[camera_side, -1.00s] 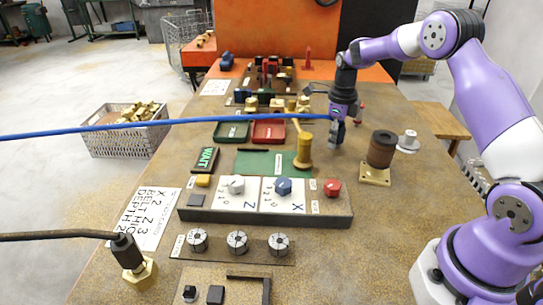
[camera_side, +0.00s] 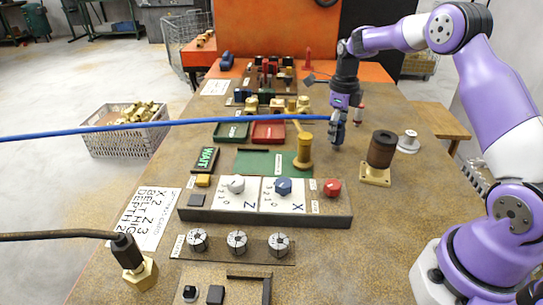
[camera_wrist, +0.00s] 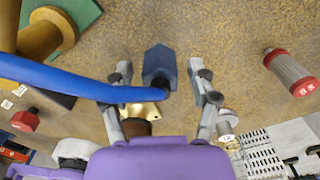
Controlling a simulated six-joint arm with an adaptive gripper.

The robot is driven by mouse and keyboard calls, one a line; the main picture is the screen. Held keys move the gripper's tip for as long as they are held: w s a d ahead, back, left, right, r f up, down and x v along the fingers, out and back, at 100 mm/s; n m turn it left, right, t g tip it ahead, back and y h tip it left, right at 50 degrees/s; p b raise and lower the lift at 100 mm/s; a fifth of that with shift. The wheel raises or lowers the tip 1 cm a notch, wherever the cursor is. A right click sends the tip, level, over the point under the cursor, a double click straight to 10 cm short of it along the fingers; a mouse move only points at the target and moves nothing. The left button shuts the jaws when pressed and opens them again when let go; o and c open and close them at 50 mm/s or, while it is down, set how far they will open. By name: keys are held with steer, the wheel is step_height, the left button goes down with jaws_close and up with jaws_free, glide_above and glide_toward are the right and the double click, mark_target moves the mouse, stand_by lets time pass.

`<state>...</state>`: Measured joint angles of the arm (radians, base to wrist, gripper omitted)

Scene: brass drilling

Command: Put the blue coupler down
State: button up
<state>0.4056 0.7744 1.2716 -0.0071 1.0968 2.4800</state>
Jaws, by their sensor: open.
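The blue coupler (camera_wrist: 159,64) is a dark blue, faceted body at the end of a blue hose (camera_wrist: 70,82). In the wrist view it lies between the two spread fingers of my gripper (camera_wrist: 160,75), with gaps showing on both sides. In the side view the coupler (camera_side: 338,132) is small and partly hidden by my gripper (camera_side: 337,142), low over the tan table right of the brass post. The hose (camera_side: 180,121) runs left from there across the picture. I cannot tell whether the coupler touches the table.
A brass post (camera_side: 304,152) stands on a green mat (camera_side: 250,162) to the left. A brown spool on a brass base (camera_side: 381,155) stands to the right. A control panel with knobs (camera_side: 265,212) is nearer the camera. Bare table (camera_side: 420,200) lies at the right.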

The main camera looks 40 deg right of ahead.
step_height(320, 180, up, 9)
steer(key=shift+a+r, duration=0.1)
steer(key=shift+r, duration=0.1)
steer(key=s+a+r+n+t, duration=0.2)
steer(key=s+a+r+n, duration=0.5)
steer(key=n, duration=0.5)
steer(key=s+a+f+n+t, duration=0.3)
steer(key=s+a+n, duration=0.6)
steer(key=n, duration=1.2)
steer(key=shift+s+t, duration=0.3)
steer(key=shift+s, duration=0.5)
